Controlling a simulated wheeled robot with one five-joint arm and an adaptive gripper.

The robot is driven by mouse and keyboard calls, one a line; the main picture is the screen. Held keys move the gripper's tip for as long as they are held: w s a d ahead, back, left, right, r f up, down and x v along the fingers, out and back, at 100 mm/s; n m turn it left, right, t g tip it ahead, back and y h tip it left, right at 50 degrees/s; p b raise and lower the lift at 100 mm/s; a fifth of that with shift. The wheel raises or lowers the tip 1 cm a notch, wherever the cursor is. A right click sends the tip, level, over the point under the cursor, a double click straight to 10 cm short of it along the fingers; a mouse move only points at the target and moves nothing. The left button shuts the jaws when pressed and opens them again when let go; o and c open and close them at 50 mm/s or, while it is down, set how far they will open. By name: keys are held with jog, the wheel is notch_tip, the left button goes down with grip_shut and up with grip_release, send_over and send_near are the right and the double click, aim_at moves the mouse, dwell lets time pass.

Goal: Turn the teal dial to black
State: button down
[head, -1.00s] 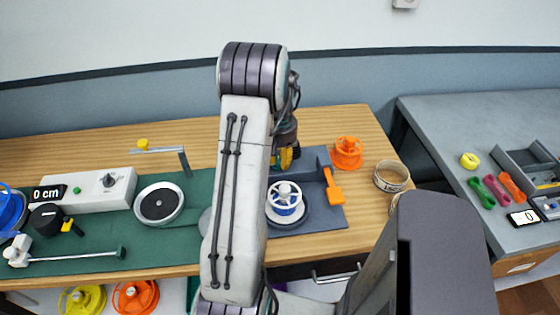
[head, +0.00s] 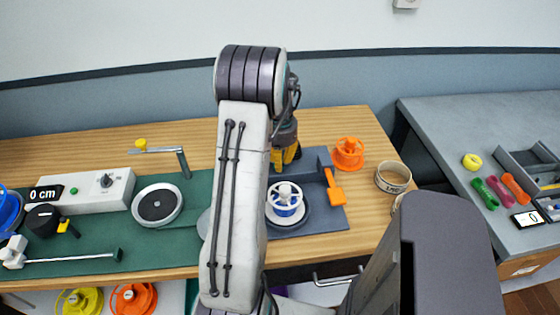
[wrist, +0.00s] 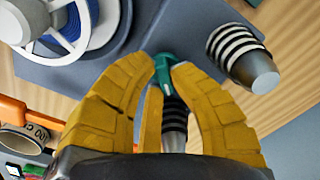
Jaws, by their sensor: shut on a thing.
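The teal dial (wrist: 163,70) shows in the wrist view as a small teal piece between the tips of my yellow fingers. My gripper (wrist: 165,64) is shut on it. Most of the dial is hidden by the fingers, and I cannot tell which colour it points to. In the head view my gripper (head: 285,157) is at the back of the grey-blue base plate (head: 322,220), partly behind my arm. The dial cannot be made out there.
A black-and-white striped post with a grey end (wrist: 238,52) stands close to my fingers. A white spool wheel with blue (head: 285,200) is in front of my gripper. An orange lever (head: 334,187), orange spool (head: 348,153) and tape roll (head: 392,177) are to the right.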

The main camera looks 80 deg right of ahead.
dwell(0.5)
jog(key=c, duration=1.1)
grip_release()
notch_tip(320, 180, up, 12)
dwell(0.6)
